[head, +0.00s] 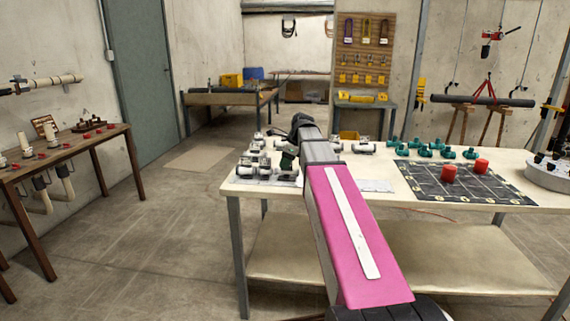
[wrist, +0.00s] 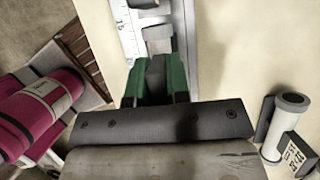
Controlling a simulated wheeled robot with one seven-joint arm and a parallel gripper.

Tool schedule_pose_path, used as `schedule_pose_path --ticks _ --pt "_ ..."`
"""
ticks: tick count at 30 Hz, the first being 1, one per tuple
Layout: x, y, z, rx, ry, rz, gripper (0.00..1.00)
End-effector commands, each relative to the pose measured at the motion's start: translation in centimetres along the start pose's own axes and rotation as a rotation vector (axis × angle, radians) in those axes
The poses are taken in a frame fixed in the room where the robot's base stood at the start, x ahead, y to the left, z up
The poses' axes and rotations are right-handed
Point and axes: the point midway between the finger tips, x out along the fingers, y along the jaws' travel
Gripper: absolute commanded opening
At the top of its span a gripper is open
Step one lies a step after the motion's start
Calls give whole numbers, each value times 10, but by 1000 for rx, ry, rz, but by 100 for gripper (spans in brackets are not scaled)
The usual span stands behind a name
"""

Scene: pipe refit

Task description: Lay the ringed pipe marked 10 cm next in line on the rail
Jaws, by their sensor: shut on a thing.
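In the wrist view, my gripper (wrist: 155,82) has green fingers pointing away, over the cream tabletop. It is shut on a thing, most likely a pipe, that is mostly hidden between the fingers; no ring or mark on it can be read. Just beyond the fingertips lies a pale rail with a measuring scale (wrist: 128,35). A white and grey pipe piece (wrist: 148,4) shows at its far end. A white pipe (wrist: 284,125) stands apart at the right, beside a marked card (wrist: 297,152). In the head view, my gripper (head: 288,158) is low over the table's left part.
In the head view, several white pipe pieces (head: 253,160) stand close on the table's left end. Teal valves (head: 431,149) and a dark grid mat (head: 465,183) with red cylinders (head: 449,173) lie to the right. A wooden bench (head: 75,150) stands at the left wall.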

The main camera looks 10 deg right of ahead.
Motion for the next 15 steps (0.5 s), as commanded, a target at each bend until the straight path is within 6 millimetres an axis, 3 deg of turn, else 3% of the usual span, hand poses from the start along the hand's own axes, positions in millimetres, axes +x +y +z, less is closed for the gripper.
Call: schedule_pose_path --ticks 4,5,6,15 --pt "3 0 -1 0 0 0 0" --pt "2 0 -1 0 0 0 26" --pt "2 0 -1 0 0 0 40" --pt "2 0 -1 0 0 0 42"
